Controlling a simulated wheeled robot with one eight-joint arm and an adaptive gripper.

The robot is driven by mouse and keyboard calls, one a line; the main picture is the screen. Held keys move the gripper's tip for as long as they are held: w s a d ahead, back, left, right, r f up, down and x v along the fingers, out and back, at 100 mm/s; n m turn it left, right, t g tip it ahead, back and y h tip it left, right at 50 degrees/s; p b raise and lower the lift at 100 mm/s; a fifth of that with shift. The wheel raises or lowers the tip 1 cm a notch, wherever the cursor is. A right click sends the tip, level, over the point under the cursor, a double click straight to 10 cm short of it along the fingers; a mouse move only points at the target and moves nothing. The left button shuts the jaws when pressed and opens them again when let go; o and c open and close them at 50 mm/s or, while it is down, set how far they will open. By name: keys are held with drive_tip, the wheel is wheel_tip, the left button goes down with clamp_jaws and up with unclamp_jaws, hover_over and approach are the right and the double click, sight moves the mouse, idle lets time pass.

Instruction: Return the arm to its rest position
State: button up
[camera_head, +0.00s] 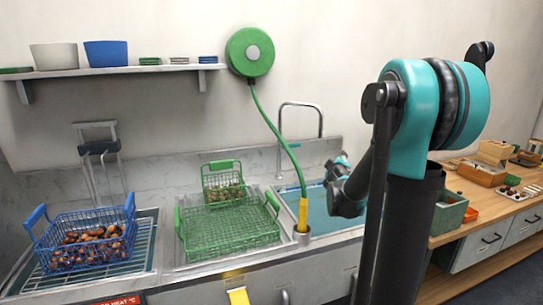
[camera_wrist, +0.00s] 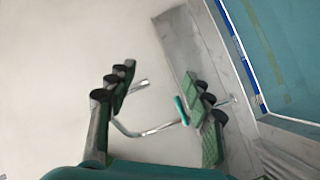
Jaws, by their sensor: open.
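My gripper (camera_wrist: 158,92) is open in the wrist view, with its two green-padded fingers apart and nothing between them. Beyond the fingers are the chrome tap (camera_wrist: 150,131), the pale wall and the edge of the blue-green sink. In the head view my teal and black arm stands right of centre. Its wrist end reaches down and back over the sink (camera_head: 318,216), below the tap (camera_head: 300,104). My fingers cannot be made out in the head view, so I cannot tell there how they are set.
A blue basket (camera_head: 85,212) of chestnuts stands on the left rack. An empty-looking green basket (camera_head: 228,232) and a smaller green basket (camera_head: 222,168) with chestnuts are at centre. A green hose (camera_head: 274,130) hangs to a yellow nozzle (camera_head: 302,214). A wooden counter (camera_head: 470,212) is at right.

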drive_tip(key=s+f+m+g, duration=0.2)
drive_tip(key=s+f, duration=0.2)
drive_tip(key=s, duration=0.2)
drive_tip(key=s+f+m+g, duration=0.2)
drive_tip(key=s+f, duration=0.2)
drive_tip(key=s, duration=0.3)
drive_tip(key=s+f+m+g, duration=0.2)
drive_tip(key=s+f, duration=0.2)
drive_tip(key=s, duration=0.2)
drive_tip(key=shift+s+f+m+g, duration=0.4)
drive_tip(key=s+a+f+m+g+y, duration=0.1)
drive_tip(key=s+a+f, duration=0.3)
drive_tip(key=s, duration=0.5)
drive_tip(key=s+a+f+g+y, duration=0.3)
drive_tip(key=s+f, duration=0.3)
drive_tip(key=s, duration=0.2)
drive_tip(key=shift+s+a+m+g, duration=0.4)
drive_tip(key=shift+a+g, duration=0.1)
drive_tip(key=shift+a, duration=0.05)
